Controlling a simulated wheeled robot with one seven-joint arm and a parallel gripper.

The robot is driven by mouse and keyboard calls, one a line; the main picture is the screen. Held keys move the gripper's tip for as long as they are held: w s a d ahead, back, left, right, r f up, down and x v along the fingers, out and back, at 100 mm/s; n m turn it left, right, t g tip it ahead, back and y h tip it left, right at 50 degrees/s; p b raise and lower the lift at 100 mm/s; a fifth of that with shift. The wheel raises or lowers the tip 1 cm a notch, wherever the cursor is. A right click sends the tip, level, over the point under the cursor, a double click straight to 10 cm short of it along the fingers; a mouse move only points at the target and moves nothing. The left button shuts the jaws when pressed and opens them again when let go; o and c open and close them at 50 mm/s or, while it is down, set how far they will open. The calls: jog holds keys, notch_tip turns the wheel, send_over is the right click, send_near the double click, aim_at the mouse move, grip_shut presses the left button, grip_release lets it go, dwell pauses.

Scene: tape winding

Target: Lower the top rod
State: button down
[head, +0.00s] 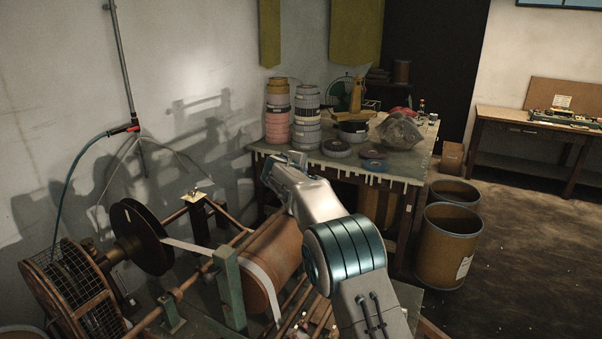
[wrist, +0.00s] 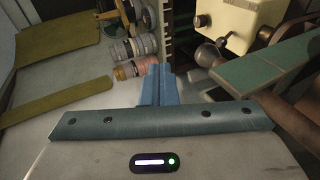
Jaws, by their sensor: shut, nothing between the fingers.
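The tape winding machine stands at the lower left of the head view, with a black disc reel (head: 140,235), a wide brown roller (head: 265,262) and a white tape (head: 260,285) across it. Brown rods (head: 172,300) run lengthwise along the machine; I cannot tell for certain which is the top rod. My gripper (head: 283,165) is above the far end of the roller, apart from it. In the wrist view its blue fingers (wrist: 157,84) are together and empty. A green bar (wrist: 275,72) and a brown rod (wrist: 280,35) lie to their right. My arm hides part of the machine's right side.
A green post (head: 228,288) stands before the roller, and a wire cage (head: 75,290) is at the left end. Behind is a table (head: 340,163) with stacked tape rolls (head: 307,115). Brown drums (head: 447,245) stand to the right, with open floor beyond.

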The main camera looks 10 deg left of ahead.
jog(key=s+r+b, duration=0.1)
jog(key=s+r, duration=0.4)
jog(key=r, duration=0.7)
jog(key=shift+s+d, duration=0.15)
jog(key=shift+s, duration=0.15)
jog(key=shift+r, duration=0.1)
jog(key=s+d+f+m+g+b, duration=0.1)
jog(key=s+d+f+m+g, duration=0.2)
jog(key=s+d, duration=0.7)
jog(key=s+d+f+m+g+b, duration=0.15)
jog(key=s+d+m, duration=0.25)
jog(key=s+d, duration=0.65)
jog(key=s+d+f+m+g, duration=0.1)
jog(key=s+d+f+m, duration=0.2)
jog(key=s, duration=0.6)
jog(key=s+d+f+m+g+y, duration=0.1)
jog(key=s+d+f+m+g, duration=0.1)
jog(key=s+f, duration=0.4)
jog(key=s+d+f+m+g+y, duration=0.1)
jog(key=s+d+f+m, duration=0.2)
jog(key=s, duration=0.9)
notch_tip(320, 180, down, 3)
jog(key=shift+s+d+r+m+g, duration=0.15)
jog(key=shift+s+d+m+g, duration=0.2)
jog(key=shift+d, duration=0.2)
